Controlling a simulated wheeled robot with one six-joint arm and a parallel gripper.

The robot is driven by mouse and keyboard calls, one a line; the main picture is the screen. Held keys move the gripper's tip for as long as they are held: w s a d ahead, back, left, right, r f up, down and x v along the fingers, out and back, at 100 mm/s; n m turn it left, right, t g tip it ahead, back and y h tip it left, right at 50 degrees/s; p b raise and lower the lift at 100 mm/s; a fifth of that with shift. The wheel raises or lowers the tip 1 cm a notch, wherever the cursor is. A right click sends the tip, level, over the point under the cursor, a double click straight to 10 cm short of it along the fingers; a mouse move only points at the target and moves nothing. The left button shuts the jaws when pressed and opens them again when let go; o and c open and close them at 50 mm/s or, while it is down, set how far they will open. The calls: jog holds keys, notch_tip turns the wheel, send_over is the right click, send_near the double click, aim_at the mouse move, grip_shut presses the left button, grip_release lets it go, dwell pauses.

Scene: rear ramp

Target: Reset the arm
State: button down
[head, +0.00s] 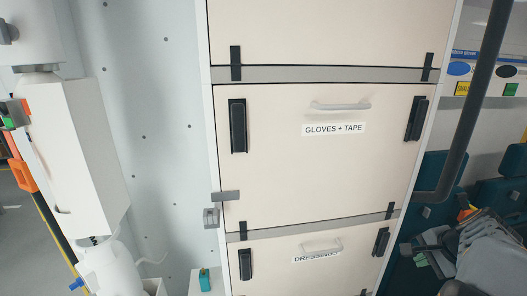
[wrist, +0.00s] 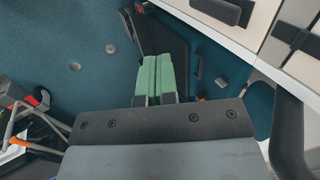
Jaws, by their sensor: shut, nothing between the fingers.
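My gripper (head: 421,259) is at the lower right of the head view, to the right of the cream cabinet and apart from it. My grey arm stretches behind it to the right edge. In the wrist view my gripper's green fingers (wrist: 154,68) lie side by side, closed together with nothing between them. They point towards a dark panel and a teal surface.
The cream cabinet (head: 280,180) has shut fronts with handles, one labelled GLOVES + TAPE (head: 334,129). A dark rail (head: 470,105) runs close above my arm. Teal seats (head: 432,172) stand behind it. A small teal bottle (head: 205,280) stands low left of the cabinet.

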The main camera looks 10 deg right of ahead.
jog(key=s+a+f+n, duration=0.1)
jog(key=a+n, duration=0.7)
jog(key=a, duration=0.5)
jog(key=a+f+n+g, duration=0.1)
jog(key=a+f+n, duration=0.1)
jog(key=a+n, duration=0.7)
jog(key=a, duration=0.5)
jog(key=shift+s+f+g, duration=0.25)
jog(key=shift+s+g, duration=0.05)
jog(key=shift+s, duration=0.1)
